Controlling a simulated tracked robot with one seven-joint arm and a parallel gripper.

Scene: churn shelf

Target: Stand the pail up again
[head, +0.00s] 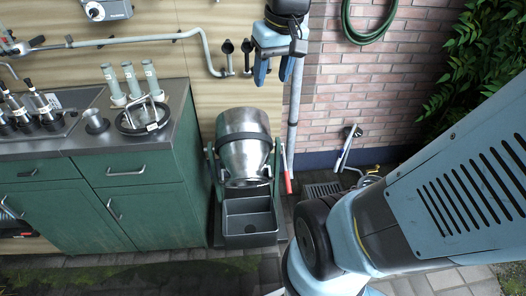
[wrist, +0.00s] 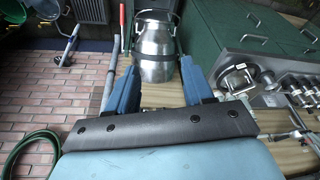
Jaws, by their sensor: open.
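The pail (head: 243,143) is a shiny metal vessel with a dark band around it. It lies tilted in a green stand, its narrower end low and towards the dark tray (head: 249,226) in front. It also shows in the wrist view (wrist: 153,52), beyond the fingertips. My gripper (head: 272,76) is open and empty, its blue fingers pointing down, above and a little right of the pail in the head view. In the wrist view the fingers (wrist: 158,72) are apart with nothing between them. The pail's far side is hidden.
A green cabinet (head: 130,205) stands left of the pail, with bottles and metalware on top. A pipe (head: 120,40) runs along the wooden wall. A hose (head: 370,25) hangs on the brick wall.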

